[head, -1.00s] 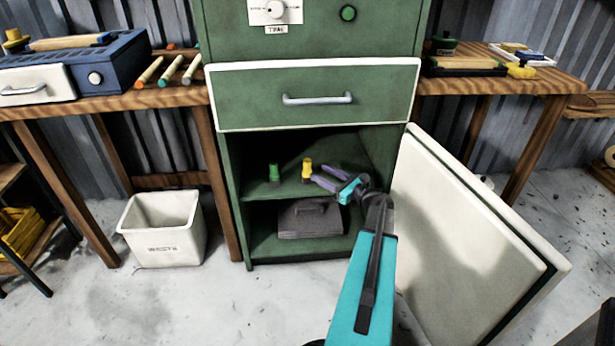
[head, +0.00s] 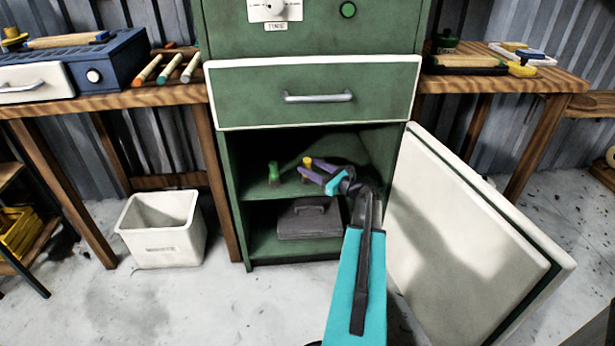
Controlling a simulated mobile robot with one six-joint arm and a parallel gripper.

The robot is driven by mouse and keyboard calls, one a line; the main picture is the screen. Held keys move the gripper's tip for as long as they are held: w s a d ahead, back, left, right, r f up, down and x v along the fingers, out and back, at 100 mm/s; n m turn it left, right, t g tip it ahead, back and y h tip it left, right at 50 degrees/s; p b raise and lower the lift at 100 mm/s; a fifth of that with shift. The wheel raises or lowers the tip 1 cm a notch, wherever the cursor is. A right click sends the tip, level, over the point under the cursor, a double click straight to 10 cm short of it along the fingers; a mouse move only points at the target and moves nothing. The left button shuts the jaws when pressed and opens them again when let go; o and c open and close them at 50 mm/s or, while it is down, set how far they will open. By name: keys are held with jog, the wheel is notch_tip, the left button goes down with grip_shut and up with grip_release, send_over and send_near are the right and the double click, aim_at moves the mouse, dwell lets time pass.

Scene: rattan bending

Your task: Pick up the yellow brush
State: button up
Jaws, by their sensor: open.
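The yellow brush (head: 307,160) stands on the upper shelf inside the open green cabinet. Only its yellow top shows; my gripper hides the lower part. My gripper (head: 302,167) has purple fingers and reaches into the cabinet from the right. Its fingers are apart, with the tips at the brush in the picture. I cannot tell whether the brush is between the fingers or behind them, or whether they touch it. A similar green brush (head: 274,173) stands on the same shelf to the left, apart from the fingers.
The cabinet's white door (head: 465,235) hangs open to the right of my arm. A closed drawer (head: 315,95) is above the opening. A dark grey box (head: 309,219) sits on the lower shelf. A white waste bin (head: 162,232) stands on the floor at left.

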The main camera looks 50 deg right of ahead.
jog(key=shift+w, duration=1.1)
jog(key=shift+a, duration=0.1)
jog(key=c, duration=1.1)
jog(key=shift+c, duration=0.2)
jog(key=shift+r+p, duration=1.3)
jog(key=shift+r, duration=3.7)
